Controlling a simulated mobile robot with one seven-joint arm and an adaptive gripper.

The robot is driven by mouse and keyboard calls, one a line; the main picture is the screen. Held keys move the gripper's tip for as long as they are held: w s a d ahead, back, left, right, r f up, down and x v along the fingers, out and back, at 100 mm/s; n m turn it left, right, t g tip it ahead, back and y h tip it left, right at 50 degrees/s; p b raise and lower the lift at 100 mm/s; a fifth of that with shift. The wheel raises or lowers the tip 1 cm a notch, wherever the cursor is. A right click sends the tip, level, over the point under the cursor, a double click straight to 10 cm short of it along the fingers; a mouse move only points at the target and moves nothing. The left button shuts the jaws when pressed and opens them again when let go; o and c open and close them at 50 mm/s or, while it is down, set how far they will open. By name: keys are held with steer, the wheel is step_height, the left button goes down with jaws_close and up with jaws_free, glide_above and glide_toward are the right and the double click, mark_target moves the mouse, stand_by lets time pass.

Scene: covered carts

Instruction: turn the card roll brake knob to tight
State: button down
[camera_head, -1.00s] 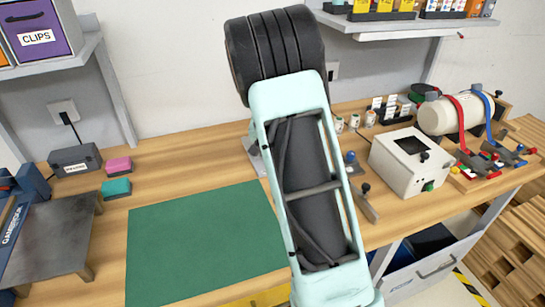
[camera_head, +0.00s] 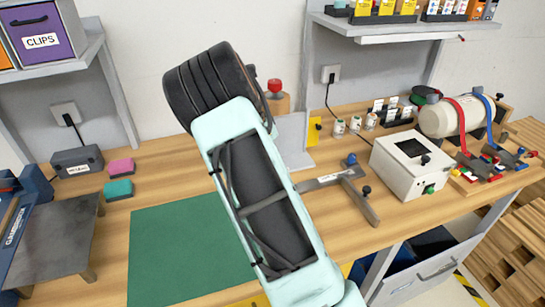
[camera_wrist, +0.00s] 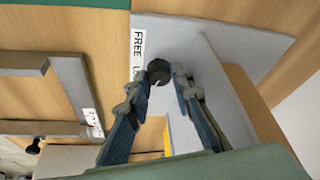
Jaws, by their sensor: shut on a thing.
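A small round black knob (camera_wrist: 158,70) with a pale pointer mark stands by a light grey plate (camera_wrist: 225,28) in the wrist view. A white label (camera_wrist: 138,50) beside it reads "FREE", with a second word beginning "LO" partly covered. My gripper (camera_wrist: 159,78) has its two fingers on either side of the black knob and is shut on it. In the head view my arm hides the gripper and the knob. The grey plate's upright part (camera_head: 294,140) shows just right of my arm. I cannot read "tight" anywhere.
A post with a red knob (camera_head: 274,87) stands behind my arm. A grey T-shaped bar (camera_head: 345,178) and a white box (camera_head: 410,165) lie to the right, with a strapped cream cylinder (camera_head: 450,117) beyond. A green mat (camera_head: 185,250) lies left, mostly clear.

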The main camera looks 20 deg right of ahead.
stand_by(0.4)
steer(key=c, duration=1.7)
jaws_free()
